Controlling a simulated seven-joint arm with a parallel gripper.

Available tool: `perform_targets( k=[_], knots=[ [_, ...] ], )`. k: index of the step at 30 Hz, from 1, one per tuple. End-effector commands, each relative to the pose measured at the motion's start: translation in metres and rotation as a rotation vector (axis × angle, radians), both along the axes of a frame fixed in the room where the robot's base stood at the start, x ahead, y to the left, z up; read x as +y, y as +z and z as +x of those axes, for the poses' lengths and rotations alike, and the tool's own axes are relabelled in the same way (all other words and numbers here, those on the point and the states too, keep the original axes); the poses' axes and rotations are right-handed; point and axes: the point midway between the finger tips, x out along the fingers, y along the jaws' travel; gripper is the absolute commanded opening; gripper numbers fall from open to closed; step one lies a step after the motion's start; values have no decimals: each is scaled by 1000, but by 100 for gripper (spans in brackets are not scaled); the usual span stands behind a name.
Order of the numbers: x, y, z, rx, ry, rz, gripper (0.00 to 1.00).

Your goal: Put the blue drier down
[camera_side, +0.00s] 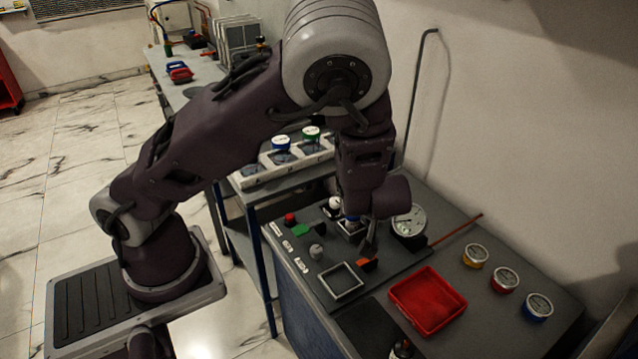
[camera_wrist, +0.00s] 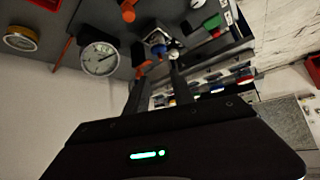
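A small blue-topped piece, which I take for the blue drier (camera_side: 350,218), is at a pale square holder (camera_side: 350,232) on the dark bench panel, just below my wrist. In the wrist view the blue piece (camera_wrist: 158,49) shows between the ends of my two fingers. My gripper (camera_wrist: 155,58) has its fingers apart, one on either side of it. I cannot tell whether the fingers touch it or whether it rests fully in the holder. In the side view the arm hides much of my gripper (camera_side: 368,243).
An empty square frame (camera_side: 340,281) and an orange handle (camera_side: 367,265) are near the front. A dial gauge (camera_side: 409,221) stands close on the right. A red tray (camera_side: 427,301) and several coloured gauges (camera_side: 505,280) are farther right. Behind is a rack (camera_side: 262,170) with blue and green caps.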

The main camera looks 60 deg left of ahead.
Motion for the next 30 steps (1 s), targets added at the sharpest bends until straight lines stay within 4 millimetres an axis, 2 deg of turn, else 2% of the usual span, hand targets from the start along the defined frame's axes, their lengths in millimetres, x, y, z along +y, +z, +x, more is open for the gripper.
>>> perform_targets(
  k=[2, 4, 5, 6, 8, 9, 11, 12, 14, 15, 18, 21, 24, 30],
  knots=[
    [-10, 4, 4, 6, -28, -72, 29],
    [-34, 16, 9, 17, -100, -219, 29],
    [-48, 27, 11, 19, -150, -299, 29],
    [-69, 48, 12, 20, -231, -409, 29],
    [-95, 88, 3, 16, -378, -550, 29],
    [-109, 118, -9, 11, -484, -617, 29],
    [-120, 163, -38, 7, -655, -671, 29],
    [-122, 189, -64, 10, -769, -667, 29],
    [-115, 214, -108, 35, -912, -607, 29],
    [-105, 222, -136, 62, -983, -538, 29],
    [-74, 223, -192, 151, -1056, -348, 29],
    [-48, 217, -224, 225, -1050, -208, 29],
    [-36, 214, -236, 260, -1036, -151, 29],
    [-35, 213, -237, 266, -1036, -148, 29]
  ],
)
